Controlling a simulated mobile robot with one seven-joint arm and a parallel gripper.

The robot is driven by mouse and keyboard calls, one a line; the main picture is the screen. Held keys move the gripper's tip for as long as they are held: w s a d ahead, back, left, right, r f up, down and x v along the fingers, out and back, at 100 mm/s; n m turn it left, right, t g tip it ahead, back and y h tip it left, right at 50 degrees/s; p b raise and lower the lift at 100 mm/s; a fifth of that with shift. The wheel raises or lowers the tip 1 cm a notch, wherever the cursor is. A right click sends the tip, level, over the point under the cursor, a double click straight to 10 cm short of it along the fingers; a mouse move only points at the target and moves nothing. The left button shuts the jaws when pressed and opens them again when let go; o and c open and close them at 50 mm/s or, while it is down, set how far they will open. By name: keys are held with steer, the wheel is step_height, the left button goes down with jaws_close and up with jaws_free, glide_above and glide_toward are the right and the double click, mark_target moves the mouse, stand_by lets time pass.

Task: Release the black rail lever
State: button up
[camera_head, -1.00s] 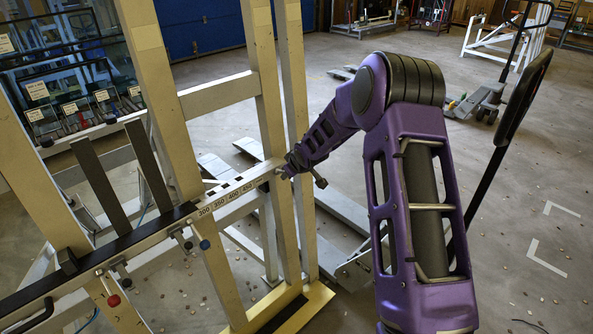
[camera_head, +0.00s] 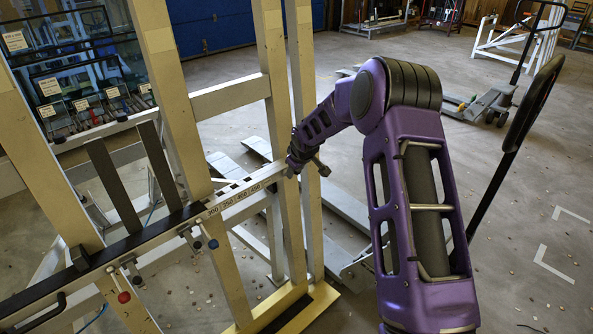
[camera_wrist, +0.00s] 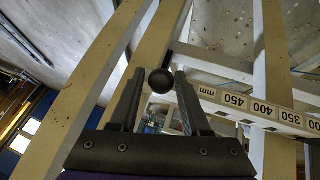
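In the wrist view, a round black knob (camera_wrist: 160,81), which looks like the end of the black rail lever, lies between the two dark fingers of my gripper (camera_wrist: 159,73). The fingers stand apart with small gaps on both sides of the knob; I see no clear grip on it. The rest of the lever is mostly hidden behind the knob. In the head view, my gripper (camera_head: 299,161) is at the right end of the numbered rail (camera_head: 237,196), beside an upright post. A small dark handle-like part (camera_head: 322,168) shows just right of it; I cannot tell whether it is the lever.
Cream frame posts (camera_head: 277,110) stand close around my gripper. A blue knob (camera_head: 213,243) and a red knob (camera_head: 124,297) hang below the rail further left. Glass panes (camera_head: 75,75) stand behind on the left. Open floor (camera_head: 530,290) lies to the right.

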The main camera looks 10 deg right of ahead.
steer(key=shift+o, duration=1.1)
steer(key=shift+s, duration=0.1)
steer(key=v, duration=1.7)
steer(key=shift+r, duration=0.15)
steer(key=shift+s+d, duration=0.1)
